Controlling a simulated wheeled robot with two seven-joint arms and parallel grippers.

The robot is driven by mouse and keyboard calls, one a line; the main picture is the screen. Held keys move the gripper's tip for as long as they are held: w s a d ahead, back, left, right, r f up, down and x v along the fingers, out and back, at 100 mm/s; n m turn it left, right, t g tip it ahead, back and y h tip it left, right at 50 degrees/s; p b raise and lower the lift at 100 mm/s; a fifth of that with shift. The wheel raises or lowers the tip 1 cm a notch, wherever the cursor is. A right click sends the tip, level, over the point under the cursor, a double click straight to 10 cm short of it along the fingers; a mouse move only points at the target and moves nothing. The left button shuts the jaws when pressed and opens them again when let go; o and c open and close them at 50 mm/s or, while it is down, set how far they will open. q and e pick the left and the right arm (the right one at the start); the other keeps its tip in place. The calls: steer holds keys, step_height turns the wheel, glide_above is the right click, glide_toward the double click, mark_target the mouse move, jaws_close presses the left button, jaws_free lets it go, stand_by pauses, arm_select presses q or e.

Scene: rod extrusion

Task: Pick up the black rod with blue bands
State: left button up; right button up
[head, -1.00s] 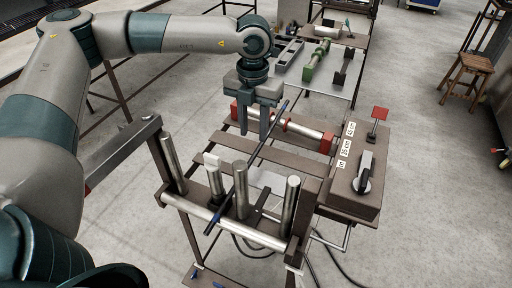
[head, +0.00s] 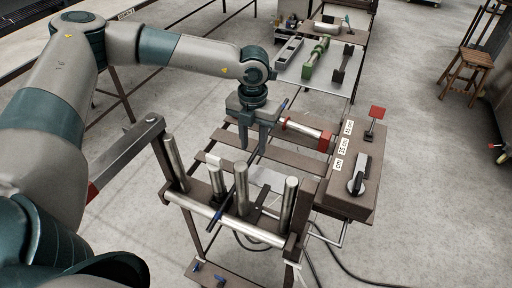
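The long thin black rod with blue bands (head: 223,202) lies slanted across the brown metal frame, from near the posts up towards the back. A blue band shows near its lower end and another at its upper end. My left gripper (head: 254,148) hangs over the frame, pointing down, with two fingers apart. The gripper hides the rod's middle stretch. I cannot tell whether the rod lies between the fingers or behind them. My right gripper is out of view.
Upright steel posts (head: 289,203) stand at the frame's near edge. A control box (head: 351,190) with a lever and a red flag is at right. A red-ended roller (head: 305,128) lies behind. A table with green parts (head: 315,58) stands at the back.

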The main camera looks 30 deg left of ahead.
mark_target(256, 152)
arm_select(q)
steer(key=shift+f+p, duration=0.45)
steer(key=shift+f, duration=0.9)
jaws_close()
